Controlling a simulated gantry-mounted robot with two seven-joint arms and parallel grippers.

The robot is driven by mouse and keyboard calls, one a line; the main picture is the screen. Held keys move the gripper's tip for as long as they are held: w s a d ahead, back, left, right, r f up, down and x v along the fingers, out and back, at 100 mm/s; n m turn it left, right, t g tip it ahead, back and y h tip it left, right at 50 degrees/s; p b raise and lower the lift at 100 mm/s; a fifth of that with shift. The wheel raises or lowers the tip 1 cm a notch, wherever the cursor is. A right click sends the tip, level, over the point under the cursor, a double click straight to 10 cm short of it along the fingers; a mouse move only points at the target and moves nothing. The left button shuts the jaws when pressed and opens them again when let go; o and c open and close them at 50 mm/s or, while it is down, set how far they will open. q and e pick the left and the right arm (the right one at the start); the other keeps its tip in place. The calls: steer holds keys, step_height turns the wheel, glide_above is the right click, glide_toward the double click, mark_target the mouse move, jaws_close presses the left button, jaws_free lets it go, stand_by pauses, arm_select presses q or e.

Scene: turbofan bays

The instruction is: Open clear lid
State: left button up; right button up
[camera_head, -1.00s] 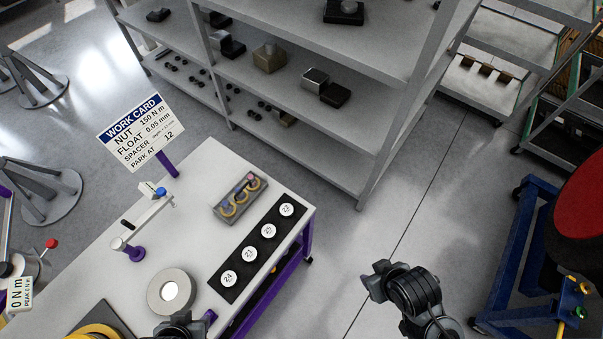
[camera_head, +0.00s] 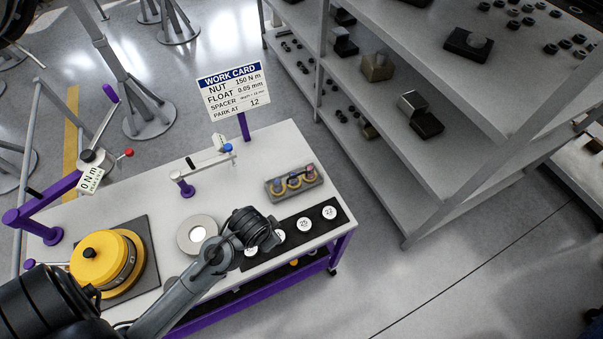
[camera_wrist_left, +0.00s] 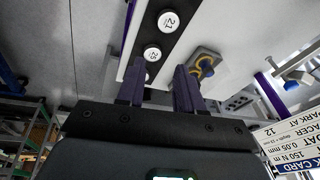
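A small grey box (camera_head: 295,183) with several gold rings and coloured knobs stands on the white bench, behind the black strip. It also shows in the left wrist view (camera_wrist_left: 206,64), ahead and to the right of the fingers. A clear lid cannot be made out with certainty on it. My left gripper (camera_head: 264,238) is over the bench at the near end of the black strip, a little short of the box. In the left wrist view its two purple fingers (camera_wrist_left: 160,85) are apart with nothing between them. My right gripper is out of view.
The black strip (camera_head: 328,228) carries white numbered discs. A grey ring (camera_head: 191,236), a yellow round unit (camera_head: 92,260), a purple-based post with an arm (camera_head: 186,187) and a work card (camera_head: 240,92) stand on the bench. Grey shelves (camera_head: 385,130) rise behind at right.

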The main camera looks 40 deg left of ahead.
arm_select(q)
steer(key=w+a+f+g+b, duration=0.15)
steer(key=w+a+f, duration=0.25)
steer(key=w+a, duration=0.4)
steer(key=m+g+h+b, duration=0.2)
steer(key=m+h+b, duration=0.1)
steer(key=b, duration=0.3)
glide_above(294, 180)
step_height(294, 180, down, 7)
steer(key=shift+a+f, duration=0.1)
jaws_close()
stand_by(1.0)
